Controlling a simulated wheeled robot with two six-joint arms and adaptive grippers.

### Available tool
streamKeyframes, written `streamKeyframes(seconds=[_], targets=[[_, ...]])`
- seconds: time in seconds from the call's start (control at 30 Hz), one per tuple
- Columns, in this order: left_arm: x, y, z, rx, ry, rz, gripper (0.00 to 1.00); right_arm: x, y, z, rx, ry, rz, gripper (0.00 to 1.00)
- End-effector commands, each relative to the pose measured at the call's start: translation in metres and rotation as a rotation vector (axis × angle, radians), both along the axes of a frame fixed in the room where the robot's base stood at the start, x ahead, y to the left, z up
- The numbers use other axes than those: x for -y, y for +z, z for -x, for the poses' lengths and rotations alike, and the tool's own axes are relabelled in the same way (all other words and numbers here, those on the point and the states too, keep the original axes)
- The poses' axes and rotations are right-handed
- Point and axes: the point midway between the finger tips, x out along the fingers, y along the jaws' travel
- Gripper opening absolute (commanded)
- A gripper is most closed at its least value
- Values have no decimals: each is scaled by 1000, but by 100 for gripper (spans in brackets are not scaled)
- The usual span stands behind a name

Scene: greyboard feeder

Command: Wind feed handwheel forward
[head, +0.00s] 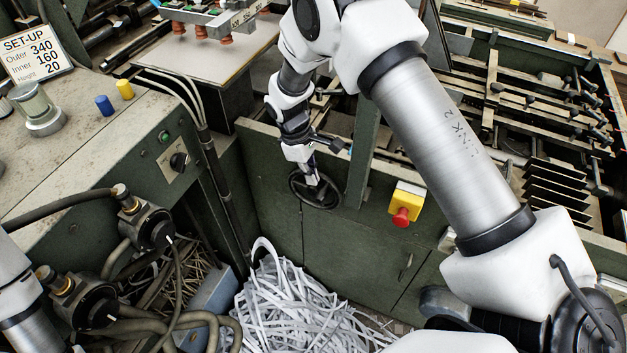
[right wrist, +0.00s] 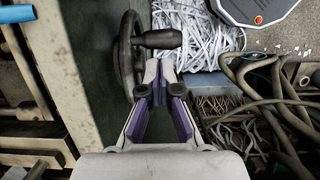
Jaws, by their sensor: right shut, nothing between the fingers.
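The feed handwheel (head: 338,196) is a dark spoked wheel on the green machine front, left of the yellow emergency-stop box. In the right wrist view the handwheel (right wrist: 124,52) is seen nearly edge-on, with its black crank handle (right wrist: 163,39) sticking out to the right. My right gripper (head: 312,180) reaches down in front of the wheel and covers part of it. In the right wrist view its fingertips (right wrist: 160,66) are together and empty, just below the handle in the picture. I cannot tell whether they touch it. My left gripper is out of view.
A red emergency-stop button on a yellow box (head: 404,204) sits right of the wheel. Shredded paper strips (head: 295,305) heap below it. Hoses and valves (head: 150,228) crowd the lower left. A green post (head: 361,155) stands close right of my gripper.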

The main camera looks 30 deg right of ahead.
Motion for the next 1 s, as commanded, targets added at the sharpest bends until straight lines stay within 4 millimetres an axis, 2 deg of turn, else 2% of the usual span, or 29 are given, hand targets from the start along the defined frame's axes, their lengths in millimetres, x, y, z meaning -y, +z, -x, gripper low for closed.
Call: streamKeyframes(seconds=[0.2, 0.3, 0.47, 0.53, 0.67, 0.77, 0.9, 1.0], targets=[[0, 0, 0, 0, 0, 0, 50, -9, 56, -13, 6, 1, 1, 0], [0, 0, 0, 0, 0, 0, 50, -12, 76, -17, 4, 2, 0, 0], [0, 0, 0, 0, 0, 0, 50, -15, 91, -20, 3, -16, 3, 0], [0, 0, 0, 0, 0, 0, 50, -15, 92, -20, 17, -89, 17, 0], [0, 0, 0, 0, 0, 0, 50, -13, 90, -26, 103, -405, 87, 0], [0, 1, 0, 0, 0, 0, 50, -10, 87, -31, 210, -749, 164, 0], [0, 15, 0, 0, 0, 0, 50, -15, 90, -35, 369, -1190, 259, 0], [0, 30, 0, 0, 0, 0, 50, -23, 94, -34, 479, -1447, 301, 0]])
